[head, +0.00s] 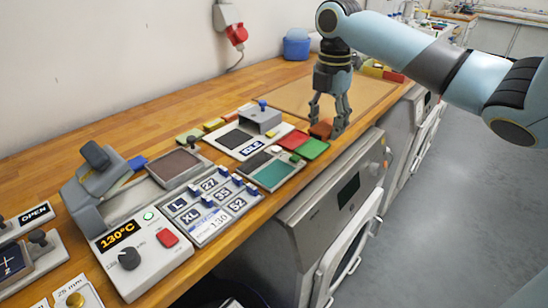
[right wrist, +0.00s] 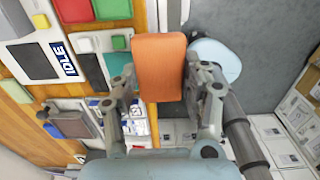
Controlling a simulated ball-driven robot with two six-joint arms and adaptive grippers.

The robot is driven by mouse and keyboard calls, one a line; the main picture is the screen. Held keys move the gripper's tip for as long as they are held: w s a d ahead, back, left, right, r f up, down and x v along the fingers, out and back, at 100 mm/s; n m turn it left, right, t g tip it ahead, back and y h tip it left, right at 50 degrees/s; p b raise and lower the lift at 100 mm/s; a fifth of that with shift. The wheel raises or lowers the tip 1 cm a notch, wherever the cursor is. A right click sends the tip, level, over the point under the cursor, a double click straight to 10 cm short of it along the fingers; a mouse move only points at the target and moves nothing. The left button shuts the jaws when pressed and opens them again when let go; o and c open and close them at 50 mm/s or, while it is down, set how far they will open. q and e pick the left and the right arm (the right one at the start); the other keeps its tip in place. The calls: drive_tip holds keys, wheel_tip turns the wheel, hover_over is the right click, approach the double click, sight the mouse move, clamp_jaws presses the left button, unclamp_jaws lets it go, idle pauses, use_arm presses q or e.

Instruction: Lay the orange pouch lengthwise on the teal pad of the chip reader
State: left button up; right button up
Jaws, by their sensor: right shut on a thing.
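The orange pouch (head: 321,129) is between the fingertips of my right gripper (head: 326,122), which is shut on it. In the head view it appears just beyond the green pad; its height over the counter is hard to tell. In the right wrist view the pouch (right wrist: 158,66) stands out lengthwise from the fingers, over the counter's front edge. The chip reader's teal pad (head: 272,174) lies bare and nearer the head camera than the pouch. In the right wrist view the teal pad (right wrist: 118,64) is partly hidden behind the pouch. My left gripper is out of view.
The reader also has a dark pad (head: 250,160). An IDLE device (head: 253,146), a red pad (head: 292,139) and a green pad (head: 312,149) sit close by. A size-label panel (head: 209,210) and a 130°C unit (head: 137,244) stand nearer. A tan mat (head: 285,97) lies behind.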

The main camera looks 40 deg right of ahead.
hover_over(274, 172)
wheel_tip(274, 172, down, 7)
drive_tip(key=shift+s+p, duration=0.1)
drive_tip(key=shift+p, duration=0.35)
drive_tip(key=shift+f, duration=2.05)
drive_tip(key=shift+f, duration=0.1)
drive_tip(key=o, duration=1.1)
drive_tip(key=shift+o, duration=0.2)
wheel_tip(274, 172, up, 12)
drive_tip(key=shift+b, duration=0.3)
